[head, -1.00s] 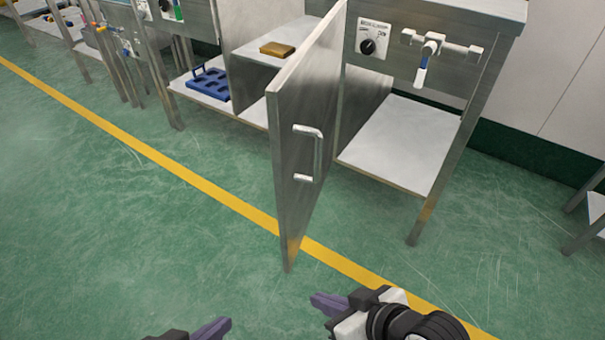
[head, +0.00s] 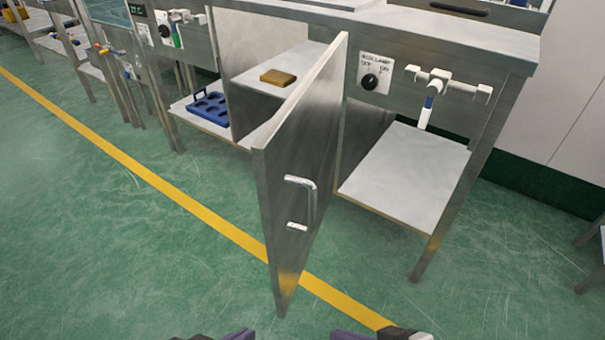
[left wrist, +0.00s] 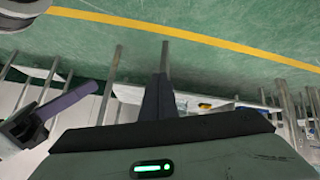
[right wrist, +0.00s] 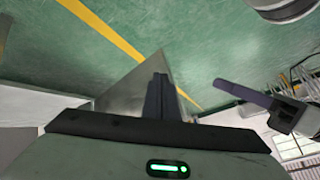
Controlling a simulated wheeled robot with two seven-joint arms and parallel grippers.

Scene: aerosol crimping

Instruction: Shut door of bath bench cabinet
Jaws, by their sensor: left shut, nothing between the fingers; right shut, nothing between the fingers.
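The bath bench cabinet (head: 262,40) stands under the metal bench. Its steel door (head: 300,150) is wide open, swung out toward me over the floor, with a pale bar handle (head: 311,203) on its right-hand face. The door also shows in the right wrist view (right wrist: 130,88), beyond the fingers. My left gripper (head: 240,334) and right gripper (head: 346,334) are barely in view at the bottom edge of the head view, apart from the door. Both are shut and empty; the closed fingers show in the left wrist view (left wrist: 160,98) and right wrist view (right wrist: 157,97).
A brown block (head: 279,77) lies on the cabinet shelf. A blue tray (head: 208,109) lies on a low shelf to the left. A knob panel (head: 371,77) and a valve (head: 436,80) are on the bench front at right. The green floor (head: 110,240) is clear, crossed by a yellow line.

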